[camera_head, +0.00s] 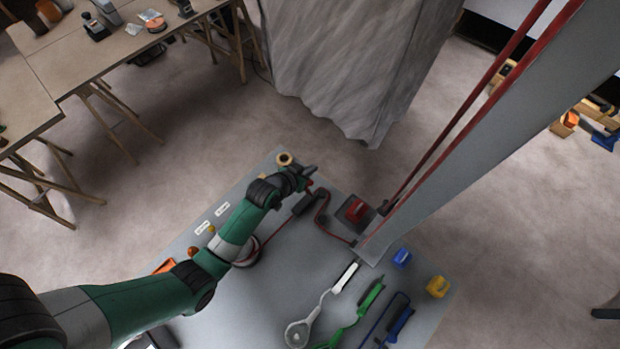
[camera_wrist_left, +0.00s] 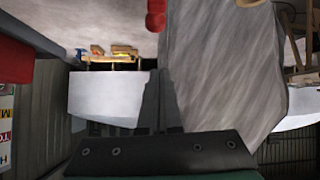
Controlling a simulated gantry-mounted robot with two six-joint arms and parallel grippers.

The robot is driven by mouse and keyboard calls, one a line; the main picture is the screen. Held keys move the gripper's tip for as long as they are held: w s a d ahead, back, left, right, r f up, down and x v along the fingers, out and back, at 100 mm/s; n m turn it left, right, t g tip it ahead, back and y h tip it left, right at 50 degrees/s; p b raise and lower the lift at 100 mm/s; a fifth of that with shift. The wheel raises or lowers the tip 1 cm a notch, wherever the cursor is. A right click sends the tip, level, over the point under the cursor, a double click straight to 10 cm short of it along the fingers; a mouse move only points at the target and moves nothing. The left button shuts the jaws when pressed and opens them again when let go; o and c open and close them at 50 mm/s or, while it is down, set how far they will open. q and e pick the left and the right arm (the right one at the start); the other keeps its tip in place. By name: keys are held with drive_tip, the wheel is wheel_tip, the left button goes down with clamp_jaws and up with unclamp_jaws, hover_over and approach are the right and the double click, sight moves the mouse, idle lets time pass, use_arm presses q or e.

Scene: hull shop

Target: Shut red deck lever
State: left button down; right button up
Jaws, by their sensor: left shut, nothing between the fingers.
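My left gripper (camera_head: 309,171) is at the far edge of the grey deck panel (camera_head: 285,275), with its fingers shut and empty. Its shut fingers also show in the left wrist view (camera_wrist_left: 158,98). Close below it in the head view is a red bent rod (camera_head: 322,212) with a dark grip (camera_head: 303,204) beside it. A thin red rod and red-rimmed round base (camera_head: 247,260) are partly hidden by my left arm. I cannot tell how these red parts join, or whether the gripper touches them. My right gripper is not in view.
A red block (camera_head: 355,209) on a dark base sits right of the rod. White (camera_head: 341,281), green (camera_head: 370,293) and blue (camera_head: 400,320) levers lie nearer. Blue (camera_head: 401,258) and yellow (camera_head: 437,286) blocks stand at right. A tall grey, red-edged beam (camera_head: 470,150) rises beside the panel.

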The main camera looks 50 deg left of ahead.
use_arm(q)
wheel_tip(320, 180, down, 4)
drive_tip(key=shift+d+r, duration=0.15)
drive_tip(key=shift+r, duration=0.05)
drive_tip(key=shift+s+d+f, duration=0.1)
drive_tip(key=shift+s+f, duration=0.15)
drive_tip(key=shift+s, duration=0.05)
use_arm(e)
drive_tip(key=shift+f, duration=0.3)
use_arm(q)
drive_tip(key=shift+f, duration=0.1)
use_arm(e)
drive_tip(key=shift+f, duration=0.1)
